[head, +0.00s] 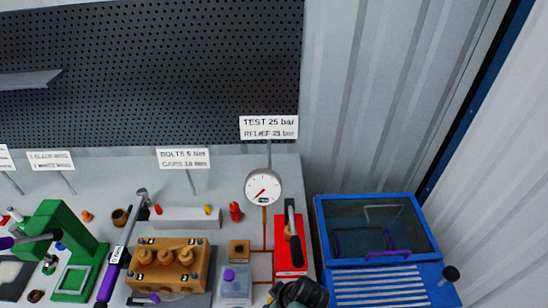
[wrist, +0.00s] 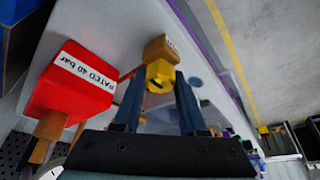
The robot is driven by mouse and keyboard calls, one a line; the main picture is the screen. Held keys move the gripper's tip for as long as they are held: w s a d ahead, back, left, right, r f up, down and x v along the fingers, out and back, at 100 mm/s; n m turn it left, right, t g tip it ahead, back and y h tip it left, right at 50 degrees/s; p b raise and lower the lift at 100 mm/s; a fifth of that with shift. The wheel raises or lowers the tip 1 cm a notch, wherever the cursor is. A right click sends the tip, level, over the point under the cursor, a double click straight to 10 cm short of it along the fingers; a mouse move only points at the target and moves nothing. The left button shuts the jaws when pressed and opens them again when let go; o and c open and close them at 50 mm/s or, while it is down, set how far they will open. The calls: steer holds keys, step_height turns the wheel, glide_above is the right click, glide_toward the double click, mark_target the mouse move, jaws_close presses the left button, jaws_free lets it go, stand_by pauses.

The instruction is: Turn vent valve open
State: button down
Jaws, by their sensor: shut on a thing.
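A yellow faceted knob (wrist: 159,75), which looks like the vent valve, sits between my gripper's (wrist: 158,84) two blue fingers in the wrist view. The fingers are shut on it, one on each side. How far the valve is turned cannot be told. In the head view my dark wrist (head: 303,292) shows at the bottom edge, near the red pump box (head: 290,260), and the fingers and knob are not clear there.
A red block (wrist: 72,92) labelled "RATED 40 bar" is close on the left in the wrist view.

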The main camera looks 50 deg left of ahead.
steer(key=shift+c, duration=2.3)
jaws_free()
steer(key=shift+r, duration=0.1)
steer(key=b+v, duration=0.1)
steer(key=v, duration=1.1)
steer(key=shift+d+r, duration=0.15)
steer(key=shift+r, duration=0.25)
